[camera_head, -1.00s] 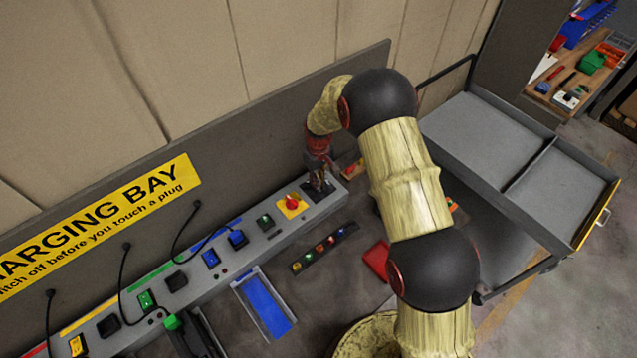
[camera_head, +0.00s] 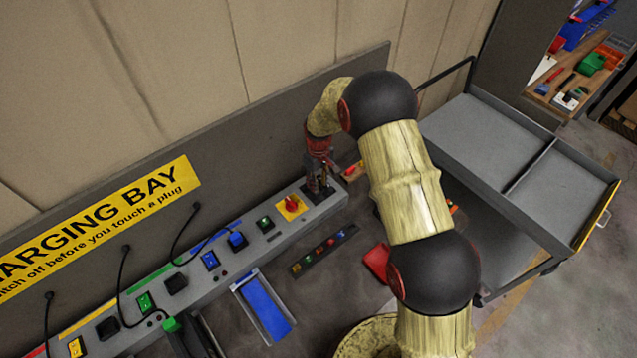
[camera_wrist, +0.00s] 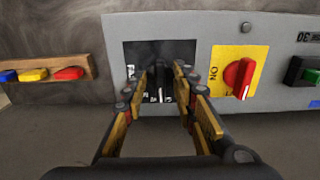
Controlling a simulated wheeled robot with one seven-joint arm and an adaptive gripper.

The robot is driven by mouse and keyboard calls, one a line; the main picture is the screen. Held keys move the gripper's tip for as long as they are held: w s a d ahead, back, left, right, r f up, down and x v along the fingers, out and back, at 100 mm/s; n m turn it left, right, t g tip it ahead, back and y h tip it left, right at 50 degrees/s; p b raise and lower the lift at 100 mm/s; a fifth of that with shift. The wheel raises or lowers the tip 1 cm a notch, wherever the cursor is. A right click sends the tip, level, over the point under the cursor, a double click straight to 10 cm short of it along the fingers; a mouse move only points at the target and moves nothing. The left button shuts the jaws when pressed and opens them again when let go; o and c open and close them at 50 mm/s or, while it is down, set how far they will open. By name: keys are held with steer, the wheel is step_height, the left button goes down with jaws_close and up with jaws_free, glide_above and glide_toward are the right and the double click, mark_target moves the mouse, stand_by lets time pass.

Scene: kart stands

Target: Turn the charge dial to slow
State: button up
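The charge dial's dark square plate (camera_wrist: 133,68) sits on the grey panel in the wrist view, with partly covered white lettering. Its black knob (camera_wrist: 166,88) is between my fingertips. The fingers hide part of the knob and the lettering, so I cannot read the dial's setting. In the head view my gripper (camera_head: 317,185) reaches down to the dial at the right end of the long grey strip.
A red rotary switch (camera_wrist: 239,78) on a yellow plate is just right of the dial, with a green switch (camera_wrist: 300,71) beyond. A wooden strip with coloured blocks (camera_wrist: 45,73) is at left. A grey tray cart (camera_head: 485,140) stands at right in the head view.

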steer(key=shift+r, duration=0.1)
step_height(320, 180, up, 12)
stand_by(0.6)
stand_by(0.4)
steer(key=s+d+r+m+t+b, duration=0.2)
steer(key=s+d+r+b, duration=0.1)
steer(key=s, duration=0.8)
steer(key=s+d+r+m+t+b, duration=0.1)
steer(key=s+d+r+m+b, duration=0.1)
steer(key=s+d+r+b, duration=0.2)
steer(key=s+d+r+m+t+b, duration=0.2)
steer(key=s+d+b, duration=0.4)
steer(key=s, duration=1.4)
step_height(320, 180, up, 2)
steer(key=m+b, duration=0.1)
steer(key=b, duration=0.1)
steer(key=shift+t+b, duration=0.3)
